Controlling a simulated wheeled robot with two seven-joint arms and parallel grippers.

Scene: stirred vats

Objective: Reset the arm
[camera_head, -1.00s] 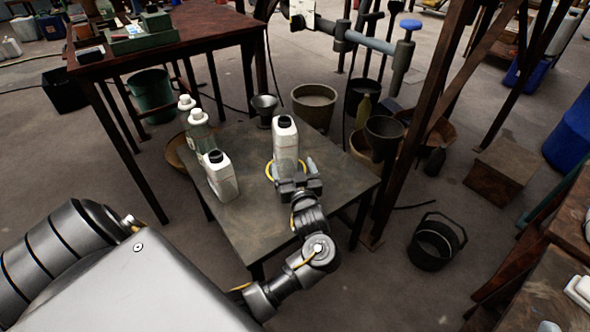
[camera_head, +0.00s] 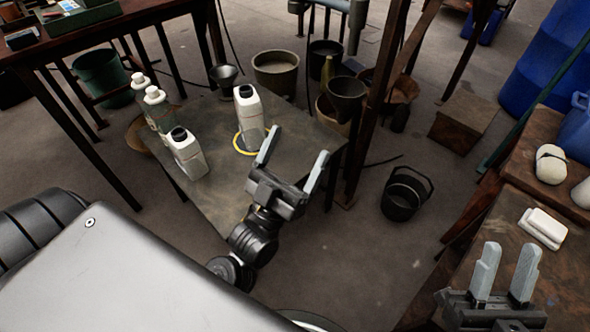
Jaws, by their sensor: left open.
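My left gripper (camera_head: 292,174) is open and empty above the right part of the small dark table (camera_head: 222,200), its fingers pointing away from me. A white bottle with a black cap (camera_head: 250,121) stands upright just beyond its left finger, by a yellow ring (camera_head: 238,143) on the table. The bottle is not between the fingers. My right gripper (camera_head: 505,274) is at the lower right, in front of the brown bench, with its two fingers apart and nothing seen between them.
More bottles stand at the table's left, including a white one with a black cap (camera_head: 187,153). A black bucket (camera_head: 404,196) is on the floor to the right. The brown bench (camera_head: 520,196) holds a white block (camera_head: 543,227). Floor between table and bench is mostly clear.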

